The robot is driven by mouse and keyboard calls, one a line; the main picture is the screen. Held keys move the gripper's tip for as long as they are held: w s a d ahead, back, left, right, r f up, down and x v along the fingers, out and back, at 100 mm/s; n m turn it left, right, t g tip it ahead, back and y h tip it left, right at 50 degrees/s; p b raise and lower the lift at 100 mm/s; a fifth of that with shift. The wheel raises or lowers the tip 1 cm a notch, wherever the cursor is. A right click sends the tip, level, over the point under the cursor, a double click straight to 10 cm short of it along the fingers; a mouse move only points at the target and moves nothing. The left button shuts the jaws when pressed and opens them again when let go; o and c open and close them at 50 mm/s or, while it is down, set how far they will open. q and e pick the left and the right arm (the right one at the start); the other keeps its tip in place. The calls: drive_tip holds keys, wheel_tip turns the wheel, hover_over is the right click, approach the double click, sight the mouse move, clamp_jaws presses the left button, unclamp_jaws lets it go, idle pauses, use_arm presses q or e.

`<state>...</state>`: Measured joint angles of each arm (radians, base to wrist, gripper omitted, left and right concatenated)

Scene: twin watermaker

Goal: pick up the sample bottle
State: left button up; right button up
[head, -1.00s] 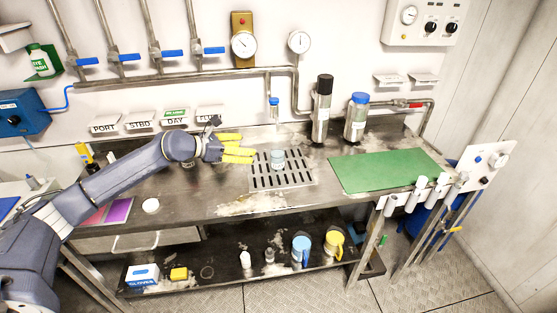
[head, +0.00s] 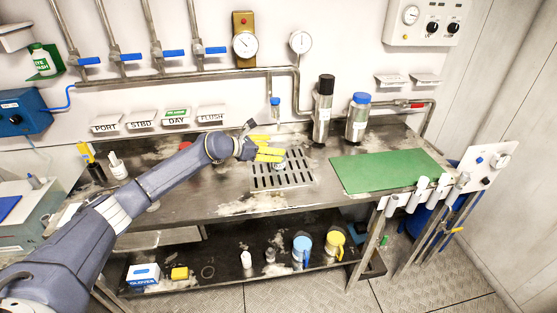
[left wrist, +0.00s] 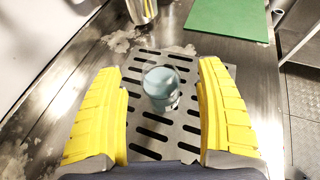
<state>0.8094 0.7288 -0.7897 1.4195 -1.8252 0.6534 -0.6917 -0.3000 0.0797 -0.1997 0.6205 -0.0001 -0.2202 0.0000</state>
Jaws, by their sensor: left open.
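The sample bottle (left wrist: 160,90), a small clear container with pale blue-green content, stands on the slotted drain grate (left wrist: 185,138). In the head view the bottle (head: 278,166) is partly hidden by my left gripper (head: 283,155). My left gripper has yellow fingers and is open. In the left wrist view its fingers (left wrist: 166,72) lie on either side of the bottle, with a visible gap on both sides. I cannot tell whether the fingers are down at the bottle's height. My right gripper is not in view.
A tall steel cylinder with a black top (head: 323,110) and a blue-capped one (head: 357,117) stand behind right of the grate. A small blue-capped vial (head: 275,108) is at the wall pipe. A green mat (head: 385,170) lies right. Dropper bottles (head: 117,165) stand left.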

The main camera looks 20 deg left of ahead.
use_arm(q)
drive_tip(key=shift+x, duration=1.45)
drive_tip(key=shift+o, duration=0.2)
clamp_jaws()
